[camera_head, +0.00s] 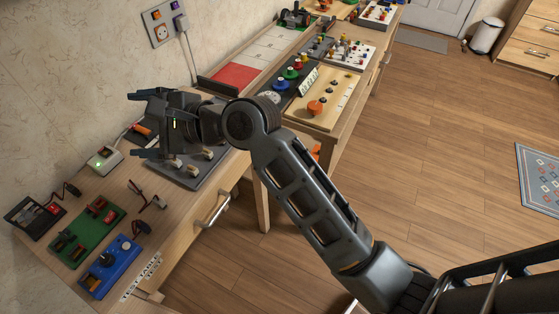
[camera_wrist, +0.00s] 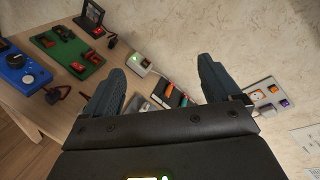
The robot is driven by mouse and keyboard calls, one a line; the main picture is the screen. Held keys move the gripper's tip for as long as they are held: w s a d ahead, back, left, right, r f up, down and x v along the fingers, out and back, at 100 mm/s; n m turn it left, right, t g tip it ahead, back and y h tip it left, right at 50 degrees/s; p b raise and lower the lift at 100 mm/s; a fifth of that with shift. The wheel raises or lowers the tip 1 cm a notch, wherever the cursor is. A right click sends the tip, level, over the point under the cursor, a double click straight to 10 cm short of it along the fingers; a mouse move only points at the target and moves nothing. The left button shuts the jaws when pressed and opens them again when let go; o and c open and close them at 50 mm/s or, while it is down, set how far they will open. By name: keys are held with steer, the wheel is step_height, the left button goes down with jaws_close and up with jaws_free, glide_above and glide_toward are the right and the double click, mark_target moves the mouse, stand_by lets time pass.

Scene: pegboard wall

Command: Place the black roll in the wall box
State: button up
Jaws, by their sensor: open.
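My gripper (camera_head: 136,124) is open and hangs above the workbench near the wall, at the left of the head view. In the wrist view its two dark fingers (camera_wrist: 161,70) stand apart with no object held between them. I cannot make out a black roll for certain in either view. No open wall box shows clearly. A pale wall panel (camera_head: 164,22) with a socket and orange and purple parts is on the wall above the bench. The panel also shows at the right of the wrist view (camera_wrist: 267,98), beyond the right finger. My gripper hides part of the bench.
A blue box (camera_head: 110,267), a green board (camera_head: 87,231) and a black case (camera_head: 35,212) lie at the bench's near end. A white box (camera_head: 104,159) with a green light sits by the wall. Boards with knobs (camera_head: 325,98) fill the far bench. The wooden floor (camera_head: 440,130) is mostly clear.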

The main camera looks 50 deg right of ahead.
steer(key=s+d+f+n+h, duration=0.2)
steer(key=s+d+f+n, duration=0.15)
steer(key=s, duration=0.45)
steer(key=s+d+f+n+h, duration=0.2)
steer(key=s+f, duration=0.3)
steer(key=s, duration=0.2)
steer(key=s+d+f+n+h, duration=0.2)
steer(key=s+d+f+n, duration=0.15)
steer(key=s, duration=0.45)
steer(key=s+r+n, duration=0.4)
steer(key=s+n, duration=0.1)
steer(key=s, duration=0.5)
steer(key=s+r+n+t+h, duration=0.1)
steer(key=s+r+n, duration=0.2)
steer(key=s+n, duration=0.3)
steer(key=s, duration=0.4)
steer(key=shift+s+d+r+n+h, duration=0.2)
steer(key=shift+s+r+n+h, duration=0.1)
steer(key=shift+s+r, duration=0.1)
steer(key=shift+a, duration=0.1)
